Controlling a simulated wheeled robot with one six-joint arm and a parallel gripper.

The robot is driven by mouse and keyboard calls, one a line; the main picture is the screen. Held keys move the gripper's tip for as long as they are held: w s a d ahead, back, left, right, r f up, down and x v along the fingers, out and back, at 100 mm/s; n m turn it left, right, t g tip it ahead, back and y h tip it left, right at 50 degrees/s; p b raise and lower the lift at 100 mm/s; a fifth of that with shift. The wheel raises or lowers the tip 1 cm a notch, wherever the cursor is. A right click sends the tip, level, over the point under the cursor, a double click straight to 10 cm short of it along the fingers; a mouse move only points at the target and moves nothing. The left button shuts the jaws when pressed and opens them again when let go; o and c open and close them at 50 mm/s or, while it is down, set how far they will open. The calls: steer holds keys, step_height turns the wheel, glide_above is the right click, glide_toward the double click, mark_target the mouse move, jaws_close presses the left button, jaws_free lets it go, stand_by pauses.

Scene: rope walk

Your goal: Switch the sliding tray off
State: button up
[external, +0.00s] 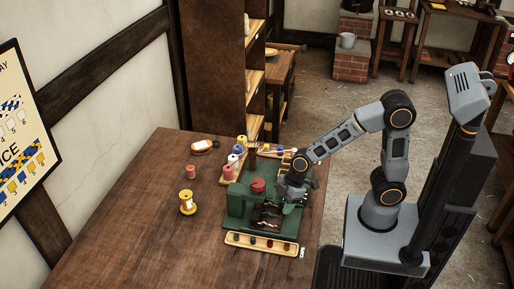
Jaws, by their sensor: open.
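A green machine (240,203) stands near the right side of the wooden table, with a red round part on top (258,185). A dark bed with pale strands (267,216) shows at its front. A shallow yellow tray (234,241) holding several small dark and red pieces lies along its front edge; I cannot tell whether this is the sliding tray or where any switch is. My gripper (284,194) is at the machine's right side, close above it. Its fingers are small and partly hidden against the machine, and it is open. I cannot tell whether it touches anything.
Spools and cones of thread (232,160) stand behind the machine. A yellow spool (187,202) and a small red spool (191,171) stand to its left. A pale-topped item (203,146) lies farther back. The table's (130,240) front left is clear.

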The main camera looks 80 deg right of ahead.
steer(key=shift+f, duration=0.1)
steer(key=shift+c, duration=0.2)
jaws_close()
stand_by(0.4)
